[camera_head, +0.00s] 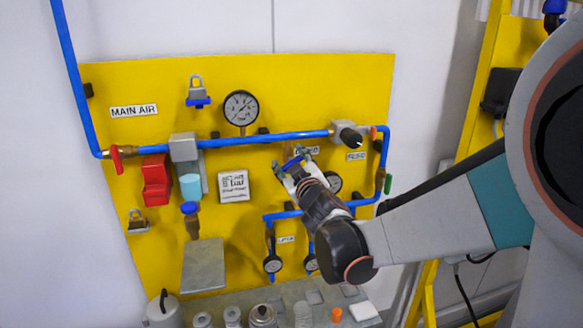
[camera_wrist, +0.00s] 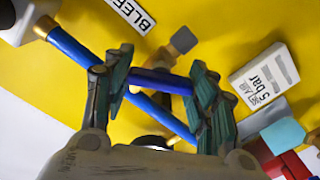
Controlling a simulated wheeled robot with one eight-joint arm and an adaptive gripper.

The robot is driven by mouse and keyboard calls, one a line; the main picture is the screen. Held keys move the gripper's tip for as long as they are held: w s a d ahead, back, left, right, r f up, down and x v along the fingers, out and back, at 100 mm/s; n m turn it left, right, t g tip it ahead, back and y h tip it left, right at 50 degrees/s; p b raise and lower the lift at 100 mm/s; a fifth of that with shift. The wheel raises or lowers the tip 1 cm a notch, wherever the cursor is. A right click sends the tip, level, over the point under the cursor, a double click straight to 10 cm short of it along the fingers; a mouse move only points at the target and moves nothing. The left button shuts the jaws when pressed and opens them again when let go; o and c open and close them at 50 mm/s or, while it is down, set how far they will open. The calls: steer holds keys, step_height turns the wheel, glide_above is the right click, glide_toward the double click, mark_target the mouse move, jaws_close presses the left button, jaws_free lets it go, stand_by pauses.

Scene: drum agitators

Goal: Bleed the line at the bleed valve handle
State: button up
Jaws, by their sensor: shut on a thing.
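The bleed valve handle (camera_wrist: 160,82) is a dark blue bar. In the wrist view it lies across between the two green-grey fingers of my gripper (camera_wrist: 163,72), which is shut on it. In the head view my gripper (camera_head: 296,172) reaches in from the right against the yellow panel, just below the main blue pipe. Only a small blue piece of the handle (camera_head: 291,163) shows there, and the fingers and wrist hide the rest. A BLEED label (camera_wrist: 133,12) is beside the handle at the top of the wrist view.
The yellow panel (camera_head: 120,80) carries a blue pipe (camera_head: 275,138), a pressure gauge (camera_head: 241,107), a red block (camera_head: 156,182), a red lever (camera_head: 117,158) and a green lever (camera_head: 388,184). Several small items stand on the shelf below. Blue pipes and small gauges sit close around my wrist.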

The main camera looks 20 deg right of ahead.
steer(key=n+b, duration=0.1)
steer(key=n, duration=0.4)
steer(key=shift+f+n, duration=0.1)
steer(key=shift+n, duration=0.2)
steer(key=n+b, duration=0.1)
steer(key=n, duration=0.4)
steer(key=shift+a+n, duration=0.1)
steer(key=shift+n, duration=0.3)
steer(key=o, duration=1.1)
steer(key=shift+c, duration=0.2)
steer(key=s, duration=1.2)
steer(key=shift+f+b, duration=0.1)
steer(key=shift+b, duration=0.2)
